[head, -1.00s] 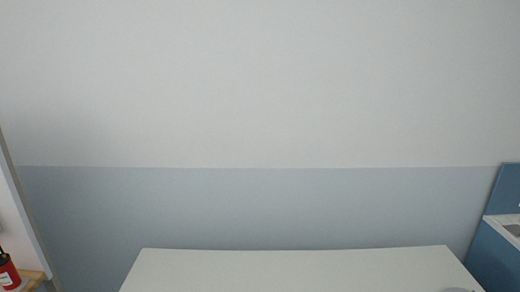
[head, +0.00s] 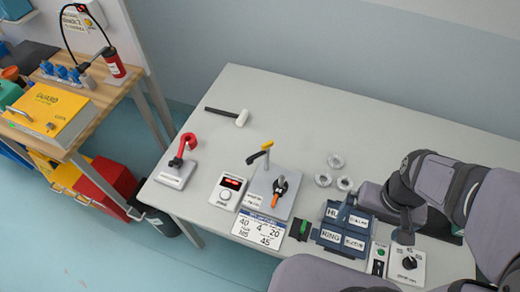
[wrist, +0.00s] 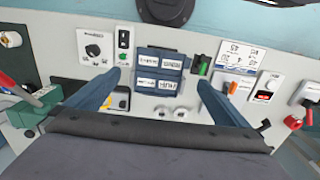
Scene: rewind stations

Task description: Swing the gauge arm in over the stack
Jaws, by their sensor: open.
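The gauge station stands on a grey base plate (head: 281,208) in the middle of the table in the head view. A black arm with a yellow tip (head: 267,145) sits high on its post; I take this as the gauge arm. Below and to its right is a black piece with an orange handle (head: 276,200), perhaps at the stack; the stack itself is not clear. The orange handle also shows in the wrist view (wrist: 231,88), beside a finger. My gripper (wrist: 159,78) is open and empty, its fingers spread over the labelled bins, right of the station in the head view.
Blue labelled bins (head: 343,230) stand at the table's front. A red hook stand (head: 176,172), a box with a red display (head: 227,191) and a white-headed mallet (head: 241,118) are to the left. Metal rings (head: 323,180) lie right of the station. The table's back is clear.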

